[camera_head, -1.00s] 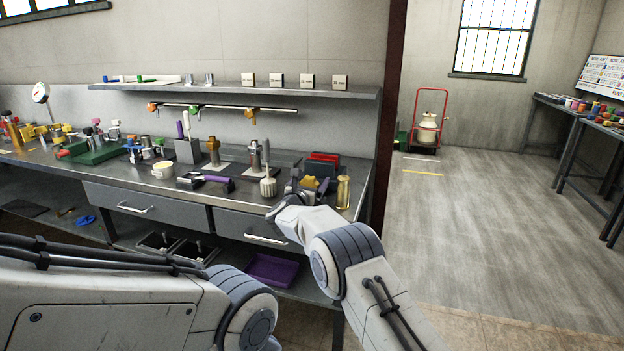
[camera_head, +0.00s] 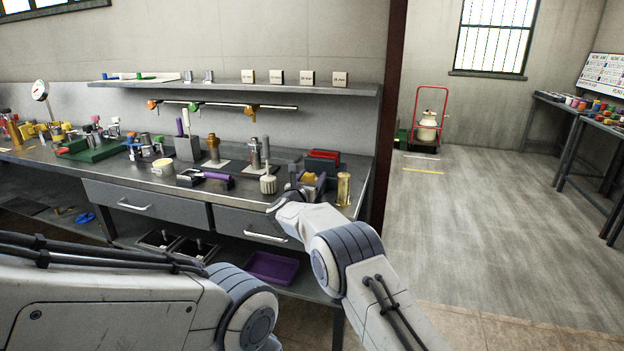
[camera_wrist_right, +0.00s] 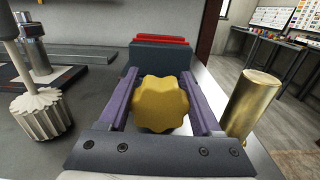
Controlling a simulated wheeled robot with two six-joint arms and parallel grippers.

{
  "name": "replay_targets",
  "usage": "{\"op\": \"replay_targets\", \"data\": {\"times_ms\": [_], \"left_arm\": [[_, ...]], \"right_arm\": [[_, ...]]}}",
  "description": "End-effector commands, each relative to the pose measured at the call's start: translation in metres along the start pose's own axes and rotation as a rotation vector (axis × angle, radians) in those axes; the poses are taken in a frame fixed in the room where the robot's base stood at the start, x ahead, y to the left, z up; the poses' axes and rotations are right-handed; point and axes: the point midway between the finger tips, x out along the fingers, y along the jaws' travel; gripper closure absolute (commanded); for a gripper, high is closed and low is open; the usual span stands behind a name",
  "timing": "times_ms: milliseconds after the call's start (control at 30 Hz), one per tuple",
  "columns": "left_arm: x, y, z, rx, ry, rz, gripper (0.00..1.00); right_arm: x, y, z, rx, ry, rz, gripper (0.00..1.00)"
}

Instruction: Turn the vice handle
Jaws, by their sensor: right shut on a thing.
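The vice (camera_head: 322,160) is a dark blue-grey block with a red top strip, standing at the right end of the workbench. It also shows in the right wrist view (camera_wrist_right: 160,54). Its handle is a yellow lobed knob (camera_wrist_right: 160,104) on the near side. My right gripper (camera_wrist_right: 160,76) has its two purple fingers on either side of the knob and is shut on it. In the head view the right gripper (camera_head: 308,184) is small and partly hidden by my own wrist. My left arm shows at lower left, but its gripper is out of view.
A brass cylinder (camera_wrist_right: 255,103) stands close right of the gripper. A pale fluted part (camera_wrist_right: 40,115) stands to the left. A purple-handled tool (camera_head: 208,177) lies further left on the bench (camera_head: 110,168). Open floor (camera_head: 470,220) lies to the right.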

Motion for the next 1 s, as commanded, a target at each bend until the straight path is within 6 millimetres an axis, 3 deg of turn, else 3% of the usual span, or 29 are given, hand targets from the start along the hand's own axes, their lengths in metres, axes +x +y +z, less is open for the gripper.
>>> {"op": "replay_targets", "data": {"times_ms": [200, 600, 1000], "left_arm": [[0.011, -0.001, 0.001, 0.000, 0.000, 0.000, 0.50], [0.015, -0.001, 0.001, 0.000, 0.000, 0.000, 0.50], [0.015, -0.001, 0.001, 0.000, 0.000, 0.000, 0.50]], "right_arm": [[0.000, 0.002, -0.002, -0.148, 0.000, 0.001, 0.90], [-0.001, 0.004, -0.001, -0.424, 0.000, 0.001, 0.90], [-0.001, 0.005, -0.001, -0.536, 0.000, 0.001, 0.90]]}}
